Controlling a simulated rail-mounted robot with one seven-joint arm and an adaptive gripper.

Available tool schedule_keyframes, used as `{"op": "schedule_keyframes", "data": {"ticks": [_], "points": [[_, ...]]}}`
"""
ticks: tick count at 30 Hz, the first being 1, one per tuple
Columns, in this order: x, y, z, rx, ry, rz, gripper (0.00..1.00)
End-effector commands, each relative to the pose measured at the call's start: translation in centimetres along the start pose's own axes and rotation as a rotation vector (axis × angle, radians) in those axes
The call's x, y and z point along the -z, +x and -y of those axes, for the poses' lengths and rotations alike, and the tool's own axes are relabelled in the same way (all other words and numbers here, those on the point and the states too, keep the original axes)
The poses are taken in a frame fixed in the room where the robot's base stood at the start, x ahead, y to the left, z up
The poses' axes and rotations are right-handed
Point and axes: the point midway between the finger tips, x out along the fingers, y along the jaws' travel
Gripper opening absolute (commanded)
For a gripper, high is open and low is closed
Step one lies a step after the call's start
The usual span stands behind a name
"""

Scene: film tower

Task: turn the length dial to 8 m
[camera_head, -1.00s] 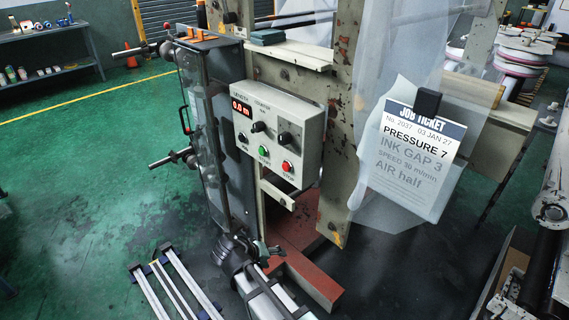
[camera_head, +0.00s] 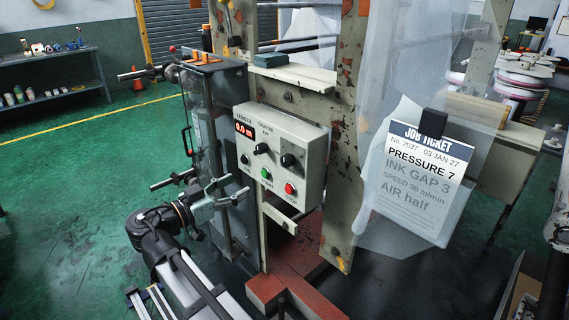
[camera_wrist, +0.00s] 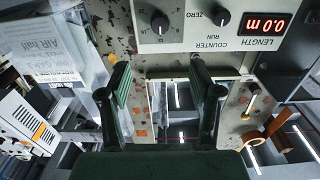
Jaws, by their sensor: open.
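The grey control box (camera_head: 278,152) is mounted on the machine frame. Its black dial with a printed scale (camera_head: 290,160) is on the right of the box. The same dial appears inverted at the top of the wrist view (camera_wrist: 160,22); its exact setting is too small to read. The red display marked LENGTH (camera_head: 244,130) reads 0.0 m, also in the wrist view (camera_wrist: 266,27). My gripper (camera_head: 226,188) is open and empty, left of and below the box. In the wrist view its fingers (camera_wrist: 159,78) are spread beneath the dial, apart from it.
A ZERO/RUN counter knob (camera_head: 261,148) sits beside the dial. A green button (camera_head: 266,174) and a red button (camera_head: 290,188) lie below. A clear upright cover (camera_head: 205,130) stands left of the box. The job ticket (camera_head: 420,180) hangs right, reading PRESSURE 7.

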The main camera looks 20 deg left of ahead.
Motion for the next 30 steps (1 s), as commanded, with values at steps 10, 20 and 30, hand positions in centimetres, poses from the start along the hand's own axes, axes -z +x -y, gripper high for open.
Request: {"op": "schedule_keyframes", "data": {"ticks": [10, 20, 30], "points": [[0.1, 5.5, -0.1, -0.002, -0.003, 0.001, 0.64], [0.0, 12.0, 0.0, -0.001, -0.005, 0.002, 0.64], [-0.1, 16.3, 0.1, 0.001, -0.005, 0.002, 0.64]]}}
